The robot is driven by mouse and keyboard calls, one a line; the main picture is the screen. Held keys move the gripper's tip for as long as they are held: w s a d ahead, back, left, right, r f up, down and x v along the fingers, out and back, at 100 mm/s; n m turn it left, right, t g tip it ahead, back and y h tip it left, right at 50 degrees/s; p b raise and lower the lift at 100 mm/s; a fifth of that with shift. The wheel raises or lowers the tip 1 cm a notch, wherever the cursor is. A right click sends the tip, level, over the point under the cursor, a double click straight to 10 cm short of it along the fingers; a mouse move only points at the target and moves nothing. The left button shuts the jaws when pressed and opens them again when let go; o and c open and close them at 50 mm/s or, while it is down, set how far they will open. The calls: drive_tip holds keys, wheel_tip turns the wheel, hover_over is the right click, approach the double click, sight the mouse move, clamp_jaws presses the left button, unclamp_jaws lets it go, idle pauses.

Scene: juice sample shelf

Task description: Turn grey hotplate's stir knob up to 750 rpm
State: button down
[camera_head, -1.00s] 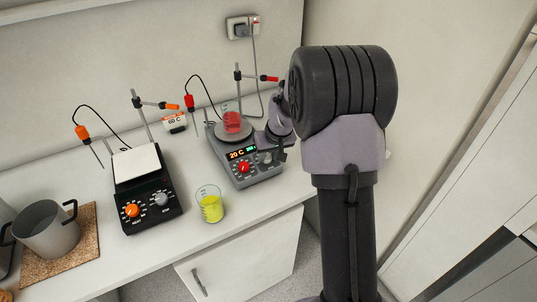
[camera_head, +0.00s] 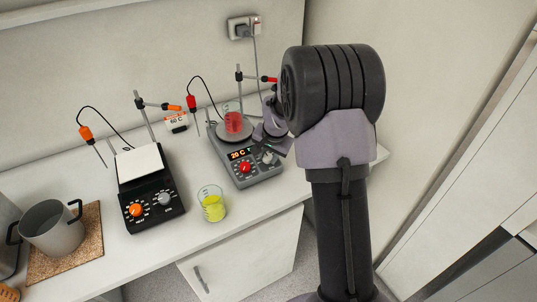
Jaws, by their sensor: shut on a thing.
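The grey hotplate (camera_head: 262,177) stands at the right end of the counter. Its front panel has a red knob (camera_head: 245,167) and, to the right, a grey stir knob (camera_head: 268,158). Its display (camera_head: 240,154) reads 20 C in orange; the green part beside it is mostly covered, so no rpm figure can be read. My gripper (camera_head: 271,151) comes in from the right and is shut on the stir knob. The fingertips are small and partly hidden by my arm. A beaker of red liquid (camera_head: 233,124) stands on the hotplate's round plate.
A black hotplate (camera_head: 152,213) with an orange and a grey knob stands to the left. A beaker of yellow liquid (camera_head: 212,205) stands near the front edge between them. A grey pot (camera_head: 52,230) sits on a cork mat (camera_head: 92,245). Stands with probes rise behind both hotplates.

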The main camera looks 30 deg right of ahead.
drive_tip(key=shift+m, duration=0.3)
idle(0.4)
drive_tip(key=c, duration=1.1)
unclamp_jaws()
drive_tip(key=shift+o, duration=0.2)
drive_tip(key=p+v, duration=0.4)
drive_tip(key=v, duration=1.3)
drive_tip(key=shift+r, duration=0.2)
drive_tip(key=shift+a, duration=0.1)
